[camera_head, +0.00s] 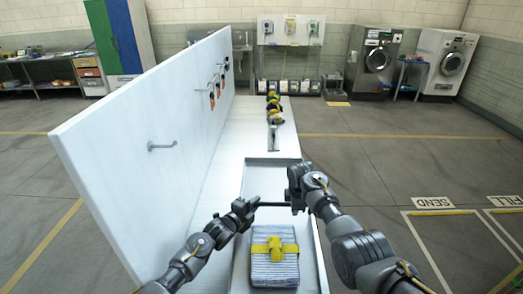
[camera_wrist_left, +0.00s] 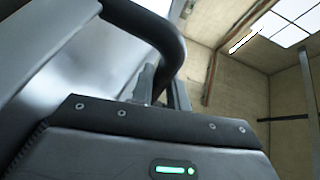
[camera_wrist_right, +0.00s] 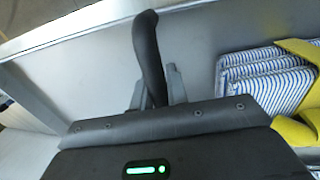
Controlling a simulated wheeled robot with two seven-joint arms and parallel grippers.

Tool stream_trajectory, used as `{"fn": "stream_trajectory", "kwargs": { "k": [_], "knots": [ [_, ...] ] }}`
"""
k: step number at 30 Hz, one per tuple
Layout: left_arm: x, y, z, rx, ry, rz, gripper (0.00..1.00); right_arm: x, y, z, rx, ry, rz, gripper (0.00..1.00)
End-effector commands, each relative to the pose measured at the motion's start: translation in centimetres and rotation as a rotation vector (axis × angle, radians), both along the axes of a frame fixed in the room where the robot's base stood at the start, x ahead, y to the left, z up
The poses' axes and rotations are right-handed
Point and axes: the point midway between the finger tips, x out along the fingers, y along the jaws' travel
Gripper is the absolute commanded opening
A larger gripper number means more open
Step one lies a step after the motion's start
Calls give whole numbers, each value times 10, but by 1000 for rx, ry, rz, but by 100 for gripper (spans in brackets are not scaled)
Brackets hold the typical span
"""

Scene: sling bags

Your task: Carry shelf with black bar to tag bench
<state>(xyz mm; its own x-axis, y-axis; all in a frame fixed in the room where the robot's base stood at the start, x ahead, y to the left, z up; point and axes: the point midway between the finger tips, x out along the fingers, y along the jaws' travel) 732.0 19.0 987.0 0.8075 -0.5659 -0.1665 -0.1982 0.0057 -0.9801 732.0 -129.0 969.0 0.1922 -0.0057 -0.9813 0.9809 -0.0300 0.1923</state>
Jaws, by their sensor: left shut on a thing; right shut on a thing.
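A shallow grey metal tray-like shelf (camera_head: 266,180) with a raised rim lies at the front of the white surface in the head view. A black bar (camera_head: 273,204) runs across it. My left gripper (camera_head: 252,205) is shut on the left part of the bar, and my right gripper (camera_head: 294,203) is shut on the right part. The bar also shows in the left wrist view (camera_wrist_left: 150,25) and the right wrist view (camera_wrist_right: 148,50). A folded blue-and-white striped bundle (camera_head: 270,271) with a yellow strap (camera_head: 274,249) lies in the shelf. I cannot tell which bench is the tag bench.
A tall white panel (camera_head: 130,150) with hooks stands along the left. Dark and yellow items (camera_head: 273,107) lie farther along the white surface. A cluttered bench (camera_head: 45,75) is at far left. Washers (camera_head: 440,63) stand at the back right. Open floor (camera_head: 390,155) lies right.

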Motion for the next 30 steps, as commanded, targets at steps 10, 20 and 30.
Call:
{"fn": "stream_trajectory", "kwargs": {
  "k": [10,20,30],
  "knots": [
    [1,-2,-1,-3,-4,-1,38,-1,-1,-3,-1,1,0,38],
    [1,-1,0,-3,-6,-1,45,0,-1,-3,-1,1,-1,38],
    [1,-2,0,-3,-6,-1,78,0,-1,-3,-1,0,-1,38]
  ]
}}
